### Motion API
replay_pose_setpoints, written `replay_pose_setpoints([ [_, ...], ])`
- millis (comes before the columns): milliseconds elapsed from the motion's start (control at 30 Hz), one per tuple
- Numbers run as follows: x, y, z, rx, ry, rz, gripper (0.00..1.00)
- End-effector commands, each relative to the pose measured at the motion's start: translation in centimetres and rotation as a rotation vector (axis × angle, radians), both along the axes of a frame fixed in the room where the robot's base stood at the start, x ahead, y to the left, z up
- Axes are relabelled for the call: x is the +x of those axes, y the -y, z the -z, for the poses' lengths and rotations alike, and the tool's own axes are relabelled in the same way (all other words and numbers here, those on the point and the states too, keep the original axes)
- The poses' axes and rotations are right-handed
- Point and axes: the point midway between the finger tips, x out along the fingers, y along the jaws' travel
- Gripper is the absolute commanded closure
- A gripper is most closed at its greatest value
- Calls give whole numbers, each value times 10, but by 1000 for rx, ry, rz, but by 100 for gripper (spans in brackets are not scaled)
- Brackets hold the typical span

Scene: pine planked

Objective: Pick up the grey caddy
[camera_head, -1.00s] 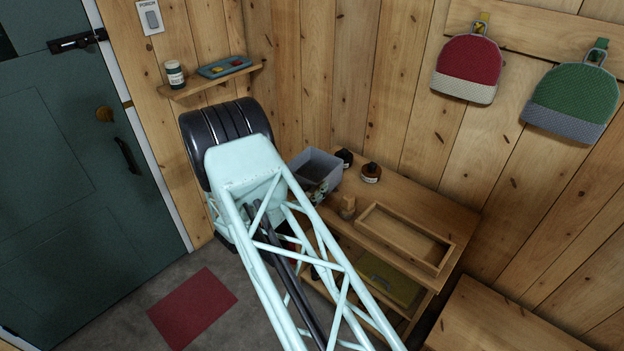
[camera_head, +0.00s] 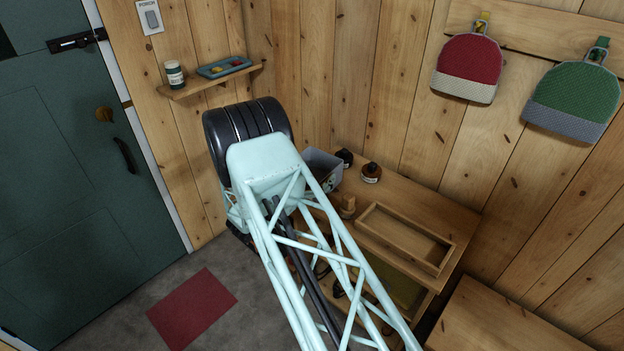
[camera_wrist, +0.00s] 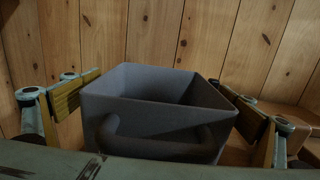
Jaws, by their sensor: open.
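The grey caddy (camera_head: 322,158) stands on the left end of the wooden bench, mostly hidden behind my arm in the head view. In the wrist view the caddy (camera_wrist: 160,112) fills the middle, upright, with its open top and a thick grey handle on the near side. My gripper (camera_wrist: 165,100) is open, with one wood-padded finger on each side of the caddy. The left finger looks close to its wall; I cannot tell whether either finger touches.
A small wooden item (camera_head: 347,205) and a shallow wooden tray (camera_head: 447,262) are on the bench (camera_head: 440,207). A plank wall rises behind. A wall shelf (camera_head: 212,82) holds a jar and a blue tray.

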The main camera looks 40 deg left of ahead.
Motion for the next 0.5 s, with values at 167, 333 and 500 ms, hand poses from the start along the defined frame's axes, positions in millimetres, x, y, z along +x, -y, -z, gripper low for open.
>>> replay_pose_setpoints([
  [167, 0, 0, 0, 0, 0, 0, 4],
  [333, 0, 0, 0, 0, 0, 0, 19],
  [500, 0, 0, -1, 0, 1, 0, 30],
])
